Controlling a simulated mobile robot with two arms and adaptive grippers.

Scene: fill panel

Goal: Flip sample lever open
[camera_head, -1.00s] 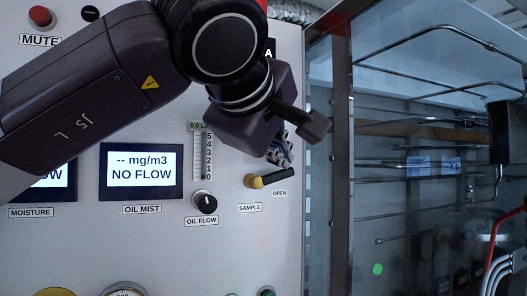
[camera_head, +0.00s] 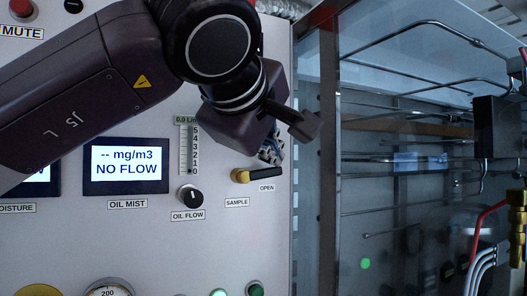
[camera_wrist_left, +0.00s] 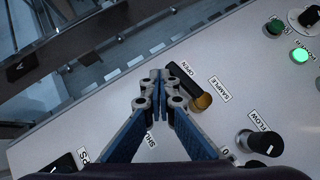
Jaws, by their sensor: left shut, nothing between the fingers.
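The sample lever (camera_head: 264,173) is on the panel above the SAMPLE label, with a yellow hub and a black handle. The handle points right, over the OPEN label. In the left wrist view the black handle (camera_wrist_left: 183,79) runs from the yellow hub (camera_wrist_left: 201,102) toward the OPEN label. My left gripper (camera_head: 272,150) is shut and empty, just above the lever in the head view. In the wrist view its blue fingers (camera_wrist_left: 158,84) are together beside the handle; I cannot tell whether they touch it. My right gripper is not in view.
The oil flow knob (camera_head: 190,195) and the oil mist display (camera_head: 125,168), reading NO FLOW, are left of the lever. A green lit button (camera_wrist_left: 299,56) shows in the wrist view. Right of the panel edge is a metal frame (camera_head: 327,150) with glass and pipes behind.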

